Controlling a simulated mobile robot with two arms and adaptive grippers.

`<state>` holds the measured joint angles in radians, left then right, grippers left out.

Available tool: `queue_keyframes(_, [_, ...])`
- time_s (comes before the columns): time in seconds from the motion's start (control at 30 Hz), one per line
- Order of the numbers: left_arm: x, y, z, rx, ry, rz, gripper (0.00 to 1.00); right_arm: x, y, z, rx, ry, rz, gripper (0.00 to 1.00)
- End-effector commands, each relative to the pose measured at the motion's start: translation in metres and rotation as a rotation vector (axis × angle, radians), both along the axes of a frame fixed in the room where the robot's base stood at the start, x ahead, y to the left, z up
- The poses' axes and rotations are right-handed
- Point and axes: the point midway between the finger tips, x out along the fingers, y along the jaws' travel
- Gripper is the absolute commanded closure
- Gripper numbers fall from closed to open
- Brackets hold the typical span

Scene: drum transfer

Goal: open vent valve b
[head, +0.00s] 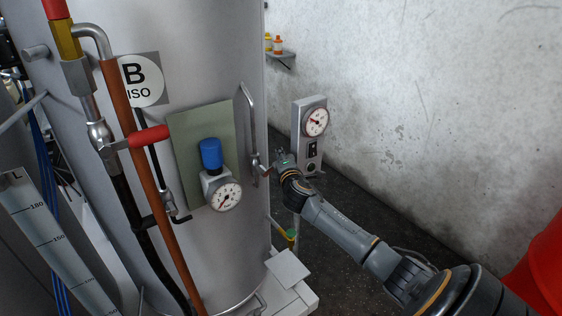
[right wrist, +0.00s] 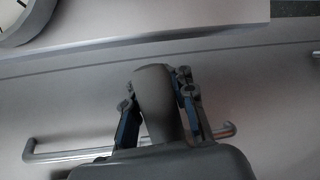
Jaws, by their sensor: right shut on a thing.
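A large grey tank (head: 215,60) carries a round "B ISO" label (head: 141,80). My right gripper (head: 279,160) is at the tank's right side, beside a small metal fitting (head: 262,168) at the foot of the long bar handle. In the right wrist view my right gripper (right wrist: 158,112) is shut on a dark grey rounded handle (right wrist: 154,88). I cannot tell for certain that this handle is vent valve b. A valve with a red lever (head: 150,137) sits on the pipe at the left, apart from my gripper. My left gripper is not in view.
A blue-capped regulator with a gauge (head: 225,196) is on the green plate (head: 185,130). The long bar handle (head: 249,115) stands beside it. A grey panel with a gauge (head: 309,140) is behind my gripper. A concrete wall (head: 430,120) and a red object (head: 543,265) bound the right.

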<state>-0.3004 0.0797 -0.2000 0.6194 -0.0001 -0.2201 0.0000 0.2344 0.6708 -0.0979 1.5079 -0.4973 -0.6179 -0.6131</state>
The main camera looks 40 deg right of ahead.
Motion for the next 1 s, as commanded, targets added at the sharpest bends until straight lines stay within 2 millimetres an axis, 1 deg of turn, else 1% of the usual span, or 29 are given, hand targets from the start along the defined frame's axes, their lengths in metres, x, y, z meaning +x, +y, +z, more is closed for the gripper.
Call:
queue_keyframes(0.37, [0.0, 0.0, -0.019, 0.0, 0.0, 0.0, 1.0, 0.001, 0.007, 0.025, -0.346, 0.039, 0.0, 1.0])
queue_keyframes(0.67, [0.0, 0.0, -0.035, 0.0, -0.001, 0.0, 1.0, 0.002, 0.019, 0.044, -0.631, 0.07, 0.0, 1.0])
queue_keyframes(1.0, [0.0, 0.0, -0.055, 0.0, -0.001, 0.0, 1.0, 0.004, 0.04, 0.061, -0.951, 0.106, 0.001, 1.0])
